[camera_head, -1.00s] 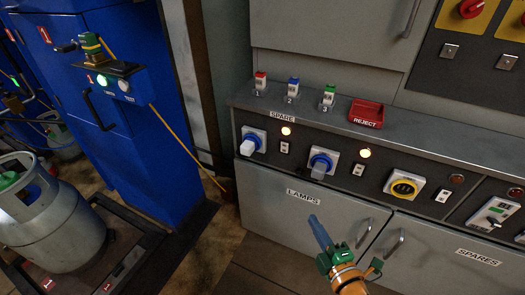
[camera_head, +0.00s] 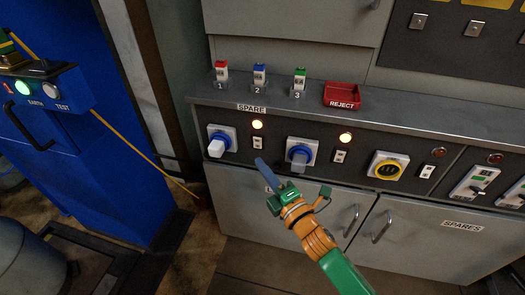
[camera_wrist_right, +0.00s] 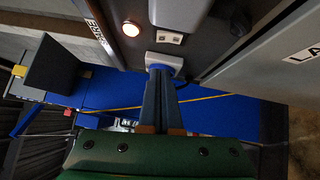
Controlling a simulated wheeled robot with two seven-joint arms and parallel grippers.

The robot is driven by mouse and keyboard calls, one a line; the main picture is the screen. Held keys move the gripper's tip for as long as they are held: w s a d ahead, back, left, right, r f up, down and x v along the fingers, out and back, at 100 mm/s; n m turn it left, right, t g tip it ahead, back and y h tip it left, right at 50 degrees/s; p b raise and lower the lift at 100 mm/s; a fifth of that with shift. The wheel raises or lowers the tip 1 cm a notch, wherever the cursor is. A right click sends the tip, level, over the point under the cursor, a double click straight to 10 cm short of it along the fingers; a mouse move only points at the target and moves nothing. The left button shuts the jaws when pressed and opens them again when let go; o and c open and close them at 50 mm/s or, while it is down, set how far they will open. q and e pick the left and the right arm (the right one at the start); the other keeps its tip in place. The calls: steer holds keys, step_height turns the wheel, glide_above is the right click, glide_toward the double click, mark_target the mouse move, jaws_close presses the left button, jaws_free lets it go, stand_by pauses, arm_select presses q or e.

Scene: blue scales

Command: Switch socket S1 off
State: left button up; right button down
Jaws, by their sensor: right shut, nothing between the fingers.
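The panel carries a left blue socket (camera_head: 222,141) with a white plug, a middle blue socket (camera_head: 300,153) with a grey-blue plug, and a yellow socket (camera_head: 388,166). I cannot read which is S1. The left socket's rocker switch (camera_head: 258,143) sits right of it, below a lit lamp (camera_head: 257,124). My right gripper (camera_head: 262,165) is shut and empty, its blue fingertips just below that switch in the head view. In the wrist view the shut fingers (camera_wrist_right: 160,78) overlap a socket (camera_wrist_right: 164,61); a switch (camera_wrist_right: 169,38) and lit lamp (camera_wrist_right: 131,28) lie beyond. Contact cannot be told.
The middle switch (camera_head: 339,156) has a lit lamp (camera_head: 346,137); the yellow socket's lamp (camera_head: 438,152) is dark. Numbered coloured blocks and a red REJECT tray (camera_head: 342,95) stand on the ledge. Cupboard handles (camera_head: 381,226) protrude below. A blue cabinet (camera_head: 110,150) stands left.

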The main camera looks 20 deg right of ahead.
mark_target(254, 141)
steer(key=w, duration=0.1)
steer(key=w+d, duration=0.1)
steer(key=w, duration=0.3)
steer(key=shift+w+d+r, duration=0.25)
steer(key=shift+d+r, duration=0.05)
steer(key=shift+d, duration=0.05)
arm_select(q)
steer(key=shift+w+a+f, duration=0.15)
steer(key=shift+a, duration=0.25)
steer(key=shift+w+a+f, duration=0.1)
steer(key=shift+w+a, duration=0.05)
steer(key=shift+a, duration=0.2)
steer(key=shift+d, duration=0.1)
